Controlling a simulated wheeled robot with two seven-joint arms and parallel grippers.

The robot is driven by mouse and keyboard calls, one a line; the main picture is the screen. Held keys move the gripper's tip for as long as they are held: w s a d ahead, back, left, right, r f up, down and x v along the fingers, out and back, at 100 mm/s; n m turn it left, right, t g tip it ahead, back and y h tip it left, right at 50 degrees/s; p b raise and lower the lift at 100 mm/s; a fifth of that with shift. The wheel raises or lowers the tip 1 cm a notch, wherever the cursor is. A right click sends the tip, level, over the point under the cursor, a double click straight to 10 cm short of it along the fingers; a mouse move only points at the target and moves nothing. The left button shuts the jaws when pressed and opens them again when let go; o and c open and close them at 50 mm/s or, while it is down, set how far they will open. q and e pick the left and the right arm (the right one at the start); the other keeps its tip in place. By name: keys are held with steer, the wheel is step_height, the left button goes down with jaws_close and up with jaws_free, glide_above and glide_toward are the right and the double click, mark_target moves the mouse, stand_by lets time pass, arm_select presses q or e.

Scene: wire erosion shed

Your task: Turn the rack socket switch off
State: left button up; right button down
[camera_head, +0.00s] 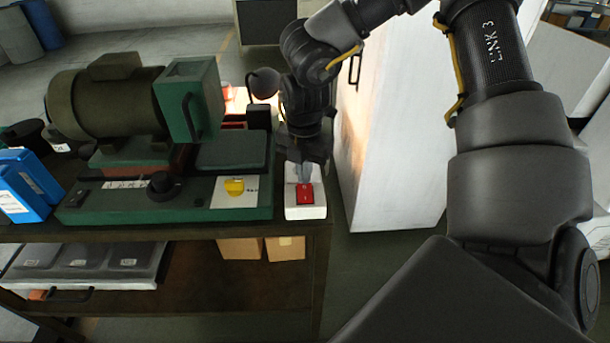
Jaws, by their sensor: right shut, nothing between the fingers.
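The rack socket is a white block with a red rocker switch (305,194) on its top. It sits at the right end of the rack's upper shelf, beside the green machine. My right gripper (304,177) points down over the socket (306,213), with its fingertips shut and empty at the far edge of the red switch. I cannot tell whether the tips touch the switch. The far part of the socket is partly hidden behind the fingers. My left gripper is not in view.
A green bench machine (165,205) with a motor and a yellow knob (234,187) stands left of the socket. A white cabinet (392,150) stands close on the right. Blue boxes (22,185) are at the far left. Cases (85,263) and cardboard boxes (285,248) lie below.

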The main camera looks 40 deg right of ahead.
mark_target(304, 187)
steer(key=shift+f+b, duration=0.95)
steer(key=shift+b, duration=0.15)
stand_by(0.8)
steer(key=shift+r+p, duration=1.35)
steer(key=shift+r, duration=2.2)
